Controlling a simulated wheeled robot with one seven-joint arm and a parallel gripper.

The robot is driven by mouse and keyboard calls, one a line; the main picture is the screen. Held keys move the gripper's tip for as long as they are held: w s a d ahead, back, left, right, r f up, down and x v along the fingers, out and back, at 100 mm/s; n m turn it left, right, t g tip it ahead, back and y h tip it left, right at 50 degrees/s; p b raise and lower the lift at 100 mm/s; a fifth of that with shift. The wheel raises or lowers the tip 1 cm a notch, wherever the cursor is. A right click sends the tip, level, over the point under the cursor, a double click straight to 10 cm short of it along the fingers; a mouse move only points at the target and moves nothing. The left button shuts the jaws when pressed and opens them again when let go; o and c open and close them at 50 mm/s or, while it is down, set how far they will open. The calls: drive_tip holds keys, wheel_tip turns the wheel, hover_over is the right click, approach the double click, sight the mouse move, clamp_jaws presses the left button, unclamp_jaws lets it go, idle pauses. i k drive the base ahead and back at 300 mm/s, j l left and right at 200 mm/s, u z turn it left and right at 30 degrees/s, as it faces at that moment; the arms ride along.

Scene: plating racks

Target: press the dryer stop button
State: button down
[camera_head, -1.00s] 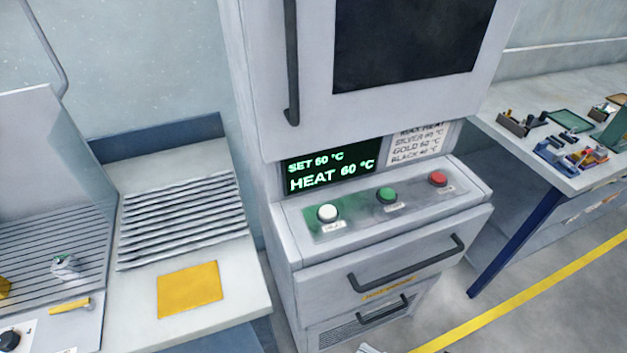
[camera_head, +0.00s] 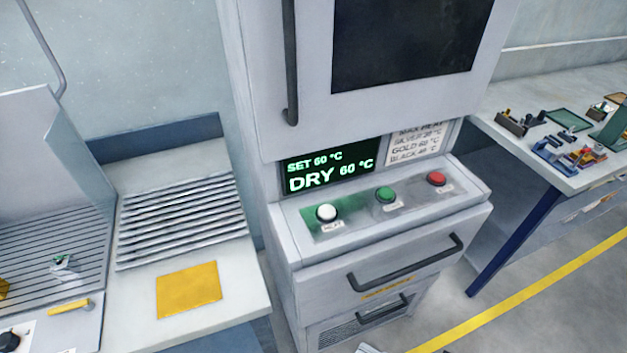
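The dryer (camera_head: 300,215) is a tall grey cabinet with a dark window. Its display (camera_head: 330,167) reads "SET 60 °C" and "DRY 60 °C" in green. On the sloped panel below are a white button (camera_head: 327,212), a green button (camera_head: 386,194) and a red button (camera_head: 436,179). Each has a small label, too small to read, so I cannot tell from the text which is stop. A rate card (camera_head: 418,144) beside the display lists silver, gold and black temperatures. My gripper is not in view.
A bench (camera_head: 225,305) with a slatted rack (camera_head: 180,220) and a yellow pad (camera_head: 188,289) stands at the left. A table (camera_head: 570,178) with small parts and trays is at the right. A yellow floor line (camera_head: 530,290) crosses the clear floor.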

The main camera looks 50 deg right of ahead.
sight(436, 178)
drive_tip(key=z, duration=1.5)
